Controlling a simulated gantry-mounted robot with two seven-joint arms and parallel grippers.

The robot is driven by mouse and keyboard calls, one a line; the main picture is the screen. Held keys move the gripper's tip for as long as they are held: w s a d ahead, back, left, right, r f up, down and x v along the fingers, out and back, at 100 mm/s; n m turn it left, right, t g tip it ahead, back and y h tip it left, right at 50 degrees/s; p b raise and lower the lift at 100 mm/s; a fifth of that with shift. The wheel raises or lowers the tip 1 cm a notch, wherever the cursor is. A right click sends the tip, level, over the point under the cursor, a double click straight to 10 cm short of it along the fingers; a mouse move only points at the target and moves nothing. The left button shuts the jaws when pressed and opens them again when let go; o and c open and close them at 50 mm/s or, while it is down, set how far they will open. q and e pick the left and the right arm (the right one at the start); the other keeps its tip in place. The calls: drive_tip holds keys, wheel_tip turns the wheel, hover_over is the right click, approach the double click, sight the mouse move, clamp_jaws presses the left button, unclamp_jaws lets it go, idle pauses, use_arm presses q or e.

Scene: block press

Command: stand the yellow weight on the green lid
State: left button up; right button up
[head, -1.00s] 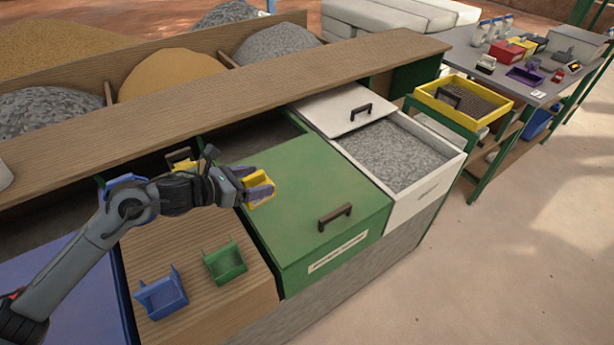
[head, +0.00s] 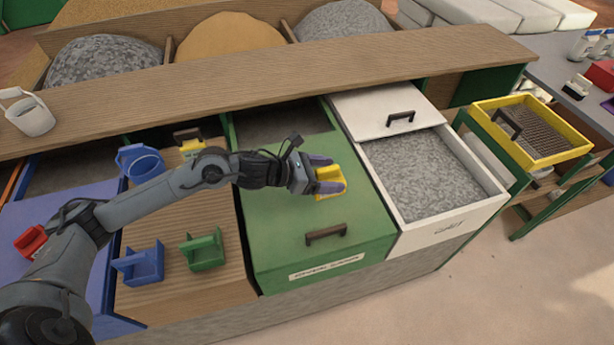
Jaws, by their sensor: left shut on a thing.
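The yellow weight (head: 331,184) is held between the fingers of my left gripper (head: 327,174), over the right-middle part of the green lid. I cannot tell if its underside touches the lid. The green lid (head: 290,225) covers most of the green bin and has a dark handle (head: 326,234) near its front edge. The weight is behind that handle. The fingers partly hide the weight. My right gripper does not show.
A blue weight (head: 140,268) and a green weight (head: 204,254) stand on the wooden lid (head: 185,285) to the left. A red weight (head: 30,241) is further left. The white bin (head: 455,225) of gravel is open on the right. A wooden shelf (head: 270,90) runs behind.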

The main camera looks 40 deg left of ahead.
use_arm(q)
drive_tip(key=shift+w+a+f+b, duration=0.4)
drive_tip(key=shift+w+a+f, duration=0.05)
drive_tip(key=shift+a+f, duration=1.15)
drive_tip(key=shift+w+a+f+b, duration=0.35)
drive_tip(key=shift+w+a+f, duration=0.15)
drive_tip(key=shift+a+f, duration=1.1)
drive_tip(key=shift+w+a+f+b, duration=0.4)
drive_tip(key=shift+w+a+f, duration=0.05)
drive_tip(key=shift+a+f, duration=1.15)
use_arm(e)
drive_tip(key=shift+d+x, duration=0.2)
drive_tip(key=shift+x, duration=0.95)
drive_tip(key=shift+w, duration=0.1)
use_arm(q)
drive_tip(key=shift+f, duration=0.1)
drive_tip(key=o, duration=1.1)
drive_tip(key=shift+f, duration=0.2)
drive_tip(key=o, duration=0.4)
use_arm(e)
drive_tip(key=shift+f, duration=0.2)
